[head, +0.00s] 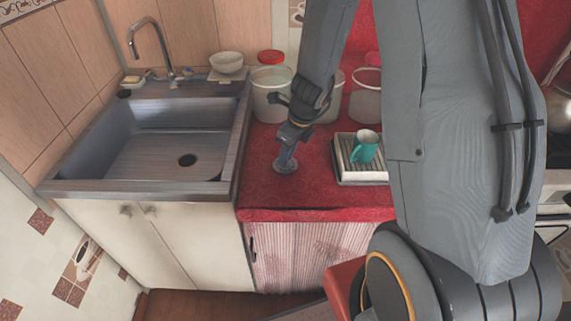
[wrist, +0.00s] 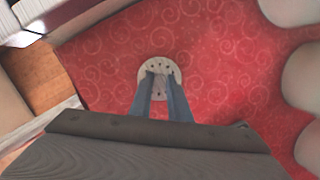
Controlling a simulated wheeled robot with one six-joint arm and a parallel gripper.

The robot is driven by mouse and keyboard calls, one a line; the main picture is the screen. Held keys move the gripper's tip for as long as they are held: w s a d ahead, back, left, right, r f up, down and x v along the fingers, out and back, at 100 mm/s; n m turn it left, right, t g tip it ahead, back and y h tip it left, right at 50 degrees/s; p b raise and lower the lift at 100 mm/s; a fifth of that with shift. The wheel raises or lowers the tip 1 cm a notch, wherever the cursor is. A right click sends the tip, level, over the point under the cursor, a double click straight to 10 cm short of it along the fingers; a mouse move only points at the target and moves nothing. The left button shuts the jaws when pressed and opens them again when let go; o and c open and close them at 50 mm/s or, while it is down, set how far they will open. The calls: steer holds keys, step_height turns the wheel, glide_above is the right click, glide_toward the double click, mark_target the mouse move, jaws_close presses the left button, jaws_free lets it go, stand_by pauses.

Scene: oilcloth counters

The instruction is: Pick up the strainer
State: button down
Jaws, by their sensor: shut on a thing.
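The strainer (wrist: 160,65) is a small, pale round disc with dark holes. In the head view the strainer (head: 285,166) is at the tip of my gripper, low at the red counter. My gripper (head: 288,153) points down, and in the wrist view its two fingers (wrist: 160,80) reach over the middle of the strainer and are shut on it. The fingers hide part of the strainer. I cannot tell whether the strainer touches the counter or is just above it.
The metal sink (head: 165,160) is to the left. A rack (head: 346,165) with a teal mug (head: 364,146) stands to the right. Clear jars (head: 272,100) stand behind, one with a red lid. The red counter (head: 265,195) is bare near its front edge.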

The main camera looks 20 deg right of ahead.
step_height(320, 180, up, 10)
steer(key=p, duration=0.2)
steer(key=shift+p, duration=0.3)
steer(key=shift+s+a, duration=0.1)
stand_by(0.4)
